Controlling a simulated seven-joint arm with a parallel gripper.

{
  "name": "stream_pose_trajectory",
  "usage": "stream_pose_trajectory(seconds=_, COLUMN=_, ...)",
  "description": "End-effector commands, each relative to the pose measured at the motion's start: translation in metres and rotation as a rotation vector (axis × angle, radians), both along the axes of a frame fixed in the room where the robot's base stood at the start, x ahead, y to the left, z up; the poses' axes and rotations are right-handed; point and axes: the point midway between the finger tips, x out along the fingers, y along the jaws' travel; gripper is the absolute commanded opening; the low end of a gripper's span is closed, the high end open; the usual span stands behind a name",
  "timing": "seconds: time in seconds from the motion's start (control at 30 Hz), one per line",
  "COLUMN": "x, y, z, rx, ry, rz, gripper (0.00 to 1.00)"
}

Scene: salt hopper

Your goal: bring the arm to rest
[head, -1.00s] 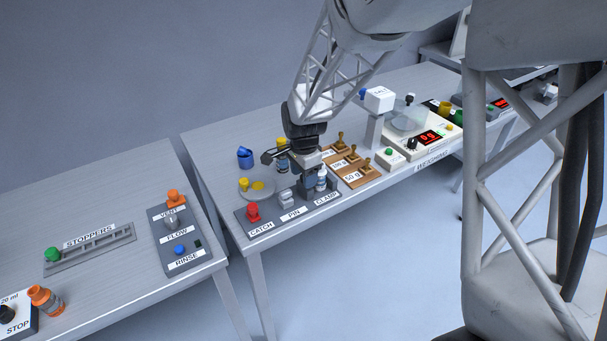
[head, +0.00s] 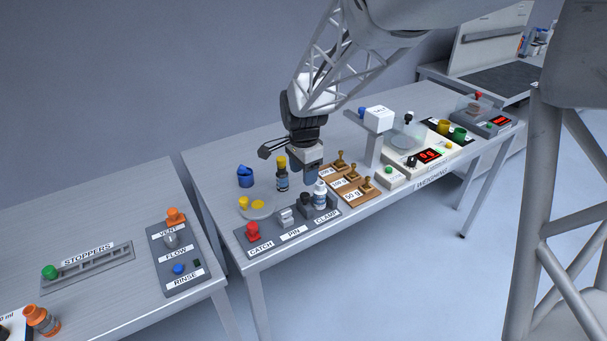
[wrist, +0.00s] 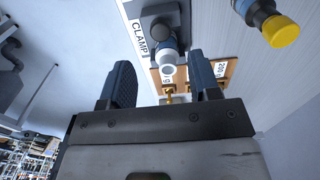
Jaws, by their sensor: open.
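My gripper (head: 309,181) hangs over the front of the middle table, above the grey CATCH, PIN and CLAMP panel. In the wrist view its two dark fingers (wrist: 166,82) are apart with nothing held between them. A white-topped bottle (head: 320,196) stands upright at the CLAMP end of the panel, just below the fingers and clear of them. In the wrist view the bottle (wrist: 169,68) shows beyond the gap between the fingers, beside the dark clamp knob (wrist: 160,33).
Brass weights on a wooden board (head: 350,190) lie to the right, then the white SALT hopper (head: 379,119) and the weighing scale (head: 411,160). A blue cup (head: 245,177) stands left. Space above the table is open.

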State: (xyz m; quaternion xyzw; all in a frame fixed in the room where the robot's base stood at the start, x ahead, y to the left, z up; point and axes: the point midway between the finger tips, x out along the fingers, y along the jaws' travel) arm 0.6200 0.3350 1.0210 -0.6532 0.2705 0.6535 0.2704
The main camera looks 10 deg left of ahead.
Motion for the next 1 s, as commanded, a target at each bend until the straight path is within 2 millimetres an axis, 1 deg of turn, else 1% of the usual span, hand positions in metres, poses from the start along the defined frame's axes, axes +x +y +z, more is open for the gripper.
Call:
stream_pose_trajectory(seconds=0.37, x=0.000, y=-0.001, z=0.000, rx=0.001, ry=-0.001, rz=0.001, gripper=0.57)
stream_pose_trajectory(seconds=0.47, x=-0.001, y=-0.005, z=0.003, rx=0.001, ry=-0.003, rz=0.007, gripper=0.57)
stream_pose_trajectory(seconds=0.57, x=-0.004, y=-0.015, z=0.009, rx=0.003, ry=-0.007, rz=0.019, gripper=0.57)
stream_pose_trajectory(seconds=0.67, x=-0.009, y=-0.029, z=0.019, rx=0.006, ry=-0.015, rz=0.040, gripper=0.57)
stream_pose_trajectory(seconds=0.77, x=-0.016, y=-0.048, z=0.030, rx=0.010, ry=-0.024, rz=0.070, gripper=0.57)
stream_pose_trajectory(seconds=1.0, x=-0.041, y=-0.102, z=0.059, rx=0.015, ry=-0.052, rz=0.158, gripper=0.57)
